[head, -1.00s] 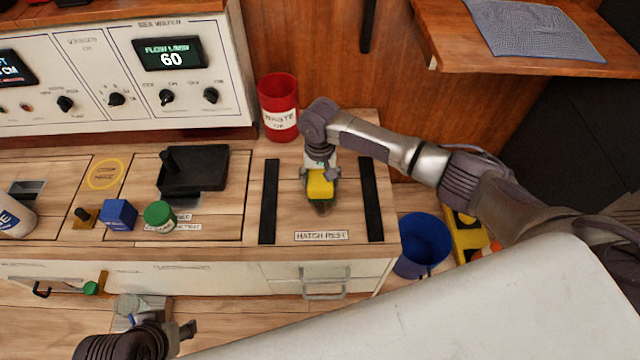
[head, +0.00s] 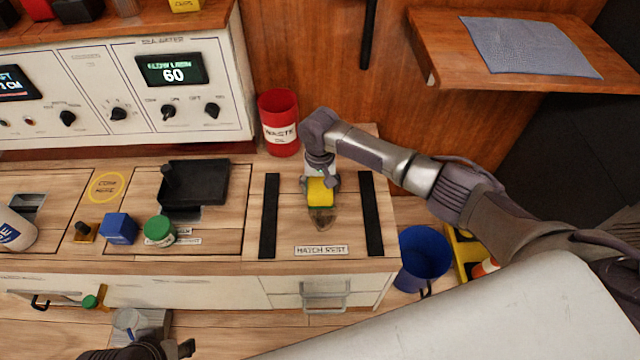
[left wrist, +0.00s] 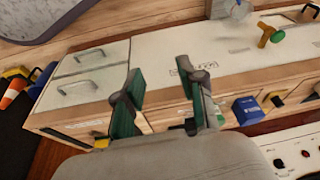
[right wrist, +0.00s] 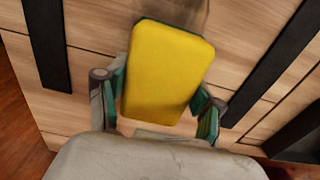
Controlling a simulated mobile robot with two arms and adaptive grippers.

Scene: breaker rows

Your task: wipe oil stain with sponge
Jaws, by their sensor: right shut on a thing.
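A yellow sponge (head: 320,191) with a dark green side is held in my right gripper (head: 320,180) over the hatch rest area of the counter. It fills the middle of the right wrist view (right wrist: 167,72), between the two fingers. A dark, brownish oil stain (head: 322,217) shows on the wood just in front of the sponge, between two black strips. Part of the stain may be hidden under the sponge. I cannot tell whether the sponge touches the wood. My left gripper (left wrist: 168,95) is open and empty, away from the stain.
Black strips (head: 269,216) (head: 371,214) flank the stain area. A red waste bin (head: 278,123) stands behind it. A blue bucket (head: 425,255) is on the floor to the right. A green-lidded jar (head: 160,230), blue box (head: 119,228) and black tray (head: 195,182) lie to the left.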

